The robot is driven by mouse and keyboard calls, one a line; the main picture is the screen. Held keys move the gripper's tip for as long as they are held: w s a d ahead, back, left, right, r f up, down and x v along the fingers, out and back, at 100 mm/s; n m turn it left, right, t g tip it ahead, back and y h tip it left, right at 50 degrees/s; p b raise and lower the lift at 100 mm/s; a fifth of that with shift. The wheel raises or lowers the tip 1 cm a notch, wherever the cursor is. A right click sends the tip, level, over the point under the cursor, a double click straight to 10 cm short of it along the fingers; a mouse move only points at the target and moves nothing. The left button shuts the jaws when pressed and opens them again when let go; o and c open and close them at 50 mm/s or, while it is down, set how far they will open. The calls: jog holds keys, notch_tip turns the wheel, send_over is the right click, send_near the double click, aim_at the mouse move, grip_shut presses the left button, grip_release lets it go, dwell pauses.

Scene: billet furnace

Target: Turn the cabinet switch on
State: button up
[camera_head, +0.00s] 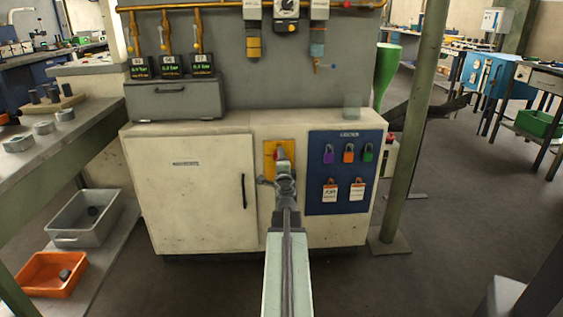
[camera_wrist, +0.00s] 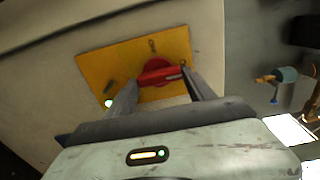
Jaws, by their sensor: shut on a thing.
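The cabinet switch is a red rotary handle (camera_wrist: 161,74) on a yellow plate (camera_wrist: 110,70) on the cabinet front. My gripper (camera_wrist: 158,80) is shut on the red handle, with one finger at each end of it in the wrist view. In the head view my gripper (camera_head: 281,165) is at the yellow plate (camera_head: 268,152) and covers most of the handle; only a bit of red shows above it. The cream cabinet (camera_head: 190,195) stands straight ahead. A small green light (camera_wrist: 109,103) shows at the plate's lower left edge in the wrist view.
A blue lockout board (camera_head: 320,207) with padlocks and tags is right of the plate. A door handle (camera_head: 243,190) is to its left. A green post (camera_head: 408,130) stands at right. A bench (camera_head: 50,150) with grey and orange bins below is at left.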

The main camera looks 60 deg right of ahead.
jog(key=shift+a, duration=0.1)
dwell(0.3)
jog(key=o, duration=1.4)
